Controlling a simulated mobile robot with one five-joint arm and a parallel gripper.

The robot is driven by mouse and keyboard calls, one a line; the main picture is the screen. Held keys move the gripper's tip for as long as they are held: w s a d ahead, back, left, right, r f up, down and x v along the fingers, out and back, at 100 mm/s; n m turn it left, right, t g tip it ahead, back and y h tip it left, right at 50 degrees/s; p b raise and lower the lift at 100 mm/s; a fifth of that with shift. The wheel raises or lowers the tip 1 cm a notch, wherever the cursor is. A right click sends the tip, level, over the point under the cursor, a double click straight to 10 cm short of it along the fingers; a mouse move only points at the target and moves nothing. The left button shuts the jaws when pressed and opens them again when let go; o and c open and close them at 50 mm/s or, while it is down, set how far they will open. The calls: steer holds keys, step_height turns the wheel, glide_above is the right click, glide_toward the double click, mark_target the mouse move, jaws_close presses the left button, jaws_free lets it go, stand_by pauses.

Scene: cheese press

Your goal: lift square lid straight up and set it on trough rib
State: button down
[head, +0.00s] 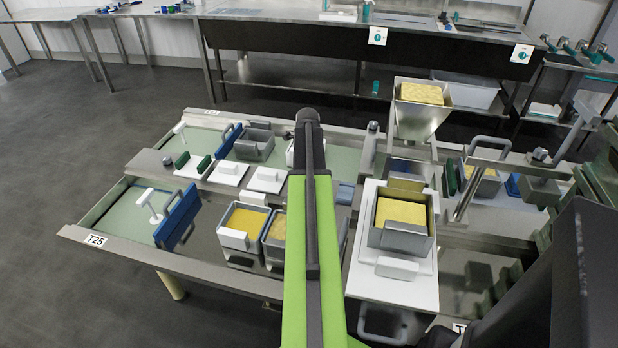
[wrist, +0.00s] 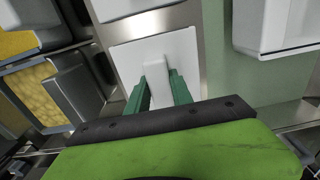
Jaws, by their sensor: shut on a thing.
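In the wrist view my gripper (wrist: 160,88) is shut on the upright white handle (wrist: 158,80) of a square white lid (wrist: 183,52), with one green finger on each side. The lid looks flat and level over a steel rib, beside a pale green trough floor. I cannot tell whether it touches the steel. In the head view my arm hides the gripper and most of what lies behind it. Two square white lids (head: 229,173) (head: 266,181) lie on the steel rib left of my arm, apart from it.
Grey moulds with yellow cheese (head: 244,221) stand in the near trough, and one also shows left of the lid in the wrist view (wrist: 42,92). A larger mould (head: 402,238) sits on a white board at right, below a steel hopper (head: 421,118).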

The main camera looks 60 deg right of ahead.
steer(key=shift+f+b, duration=0.4)
steer(key=shift+b, duration=0.05)
steer(key=c, duration=1.1)
jaws_free()
steer(key=shift+o, duration=0.2)
steer(key=shift+r, duration=0.1)
step_height(320, 180, up, 6)
steer(key=p, duration=0.6)
steer(key=shift+s+r, duration=0.1)
steer(key=shift+s, duration=0.05)
steer(key=shift+a, duration=0.1)
